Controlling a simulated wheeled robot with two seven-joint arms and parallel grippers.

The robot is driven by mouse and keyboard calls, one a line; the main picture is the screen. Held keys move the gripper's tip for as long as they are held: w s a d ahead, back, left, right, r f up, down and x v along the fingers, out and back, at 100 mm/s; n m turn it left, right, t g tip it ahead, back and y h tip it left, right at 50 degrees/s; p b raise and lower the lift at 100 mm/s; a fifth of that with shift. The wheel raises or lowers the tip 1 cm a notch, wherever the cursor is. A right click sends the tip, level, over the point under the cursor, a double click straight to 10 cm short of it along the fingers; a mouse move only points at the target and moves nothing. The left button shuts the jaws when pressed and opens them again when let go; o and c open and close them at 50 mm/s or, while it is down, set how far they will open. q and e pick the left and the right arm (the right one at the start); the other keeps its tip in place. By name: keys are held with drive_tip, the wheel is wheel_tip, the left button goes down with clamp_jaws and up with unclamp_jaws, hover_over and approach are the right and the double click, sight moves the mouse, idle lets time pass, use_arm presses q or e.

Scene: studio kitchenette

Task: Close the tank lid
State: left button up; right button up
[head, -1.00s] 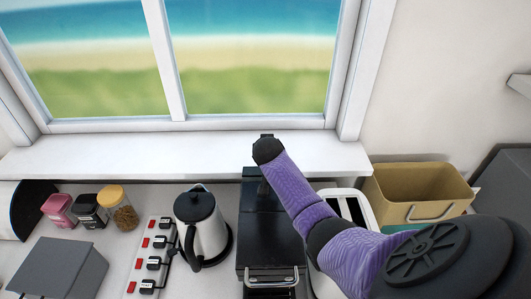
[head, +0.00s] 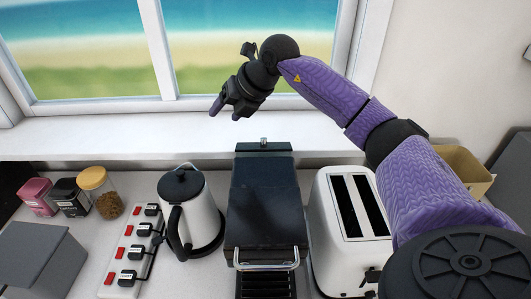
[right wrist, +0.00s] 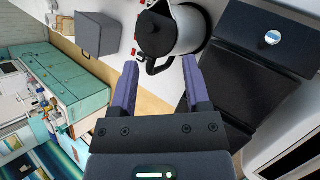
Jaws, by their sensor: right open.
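The black machine (head: 264,200) stands on the counter between the kettle and the toaster. At its back is a dark strip with a small silver knob, which looks like the tank lid (head: 250,149). My right gripper (head: 226,110) is open and empty, raised above and left of the strip, in front of the window. Its purple fingers (right wrist: 160,68) show apart in the wrist view. My left gripper is not in view.
A steel kettle (head: 203,222) stands close left of the machine, a white toaster (head: 325,220) close right. A power strip (head: 128,262), jars (head: 108,203) and a grey box (head: 35,258) are further left. A tan bin (head: 465,168) stands back right. The windowsill (head: 120,140) runs behind.

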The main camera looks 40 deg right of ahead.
sight(264, 138)
drive_tip(key=s+d+f+m+g+h, duration=0.1)
drive_tip(key=s+d+f+g+h, duration=0.2)
drive_tip(key=d, duration=0.5)
drive_tip(key=shift+h, duration=0.7)
drive_tip(key=x, duration=0.8)
drive_tip(key=shift+s+d+f, duration=0.2)
drive_tip(key=shift+s+f, duration=0.1)
clamp_jaws()
